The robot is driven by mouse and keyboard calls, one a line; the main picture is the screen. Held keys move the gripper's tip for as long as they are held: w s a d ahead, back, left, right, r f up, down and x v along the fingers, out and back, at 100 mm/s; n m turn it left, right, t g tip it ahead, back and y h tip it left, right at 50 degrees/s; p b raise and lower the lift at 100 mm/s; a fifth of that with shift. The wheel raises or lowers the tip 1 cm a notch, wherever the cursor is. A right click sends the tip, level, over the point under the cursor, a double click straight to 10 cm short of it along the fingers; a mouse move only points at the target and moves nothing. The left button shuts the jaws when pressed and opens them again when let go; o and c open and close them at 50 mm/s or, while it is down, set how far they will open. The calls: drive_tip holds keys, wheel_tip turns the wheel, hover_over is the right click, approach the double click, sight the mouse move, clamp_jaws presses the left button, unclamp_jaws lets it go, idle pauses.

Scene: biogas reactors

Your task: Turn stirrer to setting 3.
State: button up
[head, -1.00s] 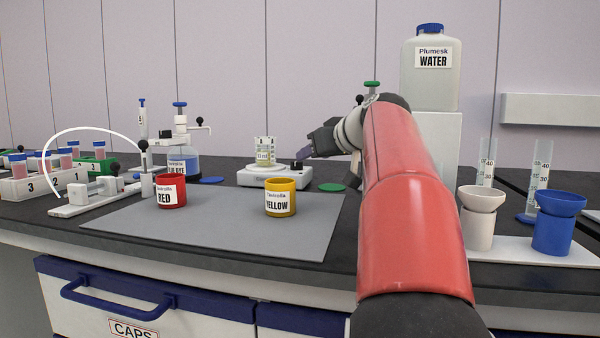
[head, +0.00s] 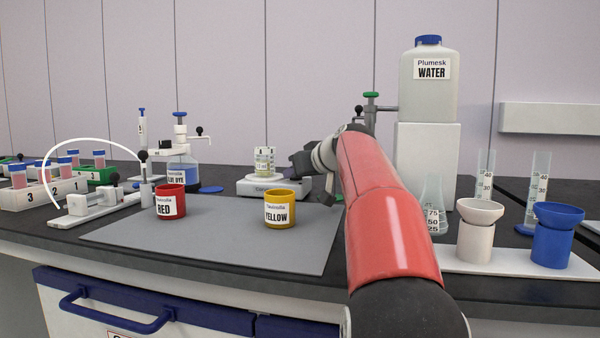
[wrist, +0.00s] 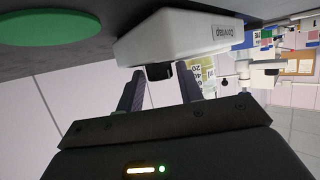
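The stirrer (head: 252,190) is a low white device beyond the grey mat, with a small beaker (head: 264,163) of yellowish liquid on top. In the wrist view the stirrer's white body (wrist: 180,38) appears tilted, with its black knob (wrist: 160,71) on the near face. My gripper (head: 302,166) is at the stirrer's right end, and hides the knob in the head view. In the wrist view my gripper (wrist: 161,72) is open, its two fingers apart on either side of the knob. I cannot tell whether they touch it. The knob's setting is not readable.
The yellow cup (head: 280,209) and red cup (head: 171,201) stand on the grey mat (head: 210,235) in front. A blue dye bottle (head: 182,170) stands left of the stirrer. A water container (head: 430,85) on a white block and a conical flask (head: 432,207) are to the right.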

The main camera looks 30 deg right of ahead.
drive_tip(key=c, duration=0.6)
